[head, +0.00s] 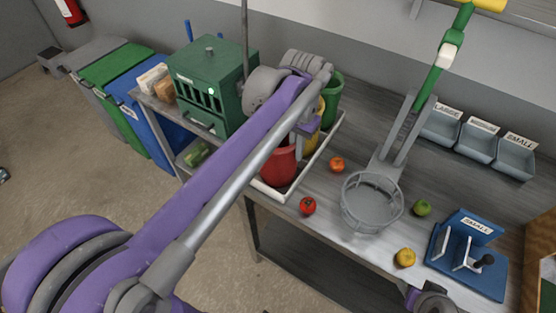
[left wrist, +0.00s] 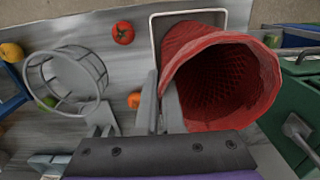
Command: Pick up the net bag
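The net bag I take to be the red one (head: 278,168), standing in a white tray in front of yellow and green ones. In the left wrist view the red net bag (left wrist: 222,72) is large, with its wide mouth facing the camera and mesh inside. My left gripper (left wrist: 160,105) is at the bag's rim, its two fingers parted by a narrow gap. One finger overlaps the rim and the other is outside it. Whether they touch the bag is unclear. The right gripper's fingers do not show.
The white tray (head: 336,133) holds the bags. A round wire basket (head: 372,204), a tomato (head: 308,206), an orange (head: 337,164), a green fruit (head: 422,208) and a yellow fruit (head: 405,257) lie to the right. A green machine (head: 212,85) stands left.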

